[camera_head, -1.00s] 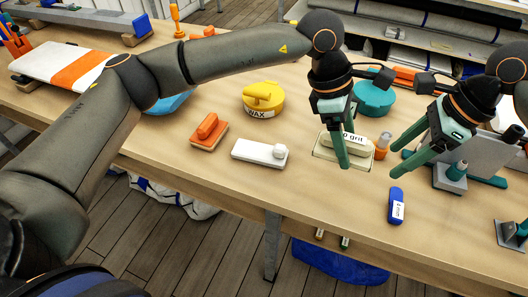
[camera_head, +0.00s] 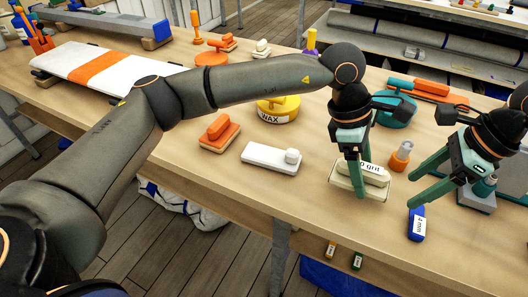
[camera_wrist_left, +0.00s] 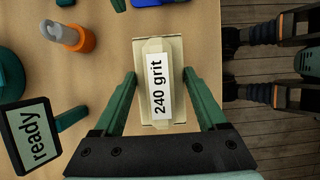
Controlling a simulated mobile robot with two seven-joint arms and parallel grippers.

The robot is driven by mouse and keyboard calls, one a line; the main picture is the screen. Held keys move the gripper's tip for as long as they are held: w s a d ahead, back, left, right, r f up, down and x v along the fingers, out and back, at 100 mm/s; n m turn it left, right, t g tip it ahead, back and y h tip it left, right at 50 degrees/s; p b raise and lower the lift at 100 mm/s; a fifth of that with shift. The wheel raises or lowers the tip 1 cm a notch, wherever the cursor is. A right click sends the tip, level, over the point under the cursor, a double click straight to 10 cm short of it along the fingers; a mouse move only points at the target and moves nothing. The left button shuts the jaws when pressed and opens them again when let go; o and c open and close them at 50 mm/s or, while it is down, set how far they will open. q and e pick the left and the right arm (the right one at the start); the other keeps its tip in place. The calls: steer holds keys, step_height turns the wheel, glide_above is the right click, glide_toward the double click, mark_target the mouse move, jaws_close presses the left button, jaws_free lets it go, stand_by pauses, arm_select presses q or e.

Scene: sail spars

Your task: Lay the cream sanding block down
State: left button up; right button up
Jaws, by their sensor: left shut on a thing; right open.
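The cream sanding block (camera_head: 346,181), labelled "240 grit", is at the table's front right in the head view. It also fills the middle of the left wrist view (camera_wrist_left: 158,86), label up and level. My left gripper (camera_head: 362,190) is shut on it, one finger at each long side, as the left wrist view shows too (camera_wrist_left: 160,80). I cannot tell whether its underside touches the table. One finger hides part of it in the head view. My right gripper (camera_head: 412,190) is open and empty, to the right, its lower fingertip close to the blue block (camera_head: 416,224).
A white block (camera_head: 270,158), an orange block (camera_head: 219,133) and a yellow wax tin (camera_head: 278,108) stand to the left. Bare table (camera_head: 315,200) lies between the white and cream blocks. The front edge is near.

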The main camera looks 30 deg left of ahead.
mark_target(353, 194)
arm_select(q)
steer(key=shift+f, duration=0.2)
arm_select(e)
steer(key=shift+f, duration=0.25)
arm_select(q)
steer(key=shift+f+b, duration=1.8)
steer(key=shift+f, duration=0.1)
arm_select(e)
steer(key=shift+f, duration=1.6)
arm_select(q)
steer(key=o, duration=1.1)
steer(key=shift+r, duration=0.15)
steer(key=v, duration=1.2)
steer(key=shift+r+p, duration=0.2)
steer(key=shift+p, duration=0.15)
arm_select(e)
steer(key=shift+r, duration=0.35)
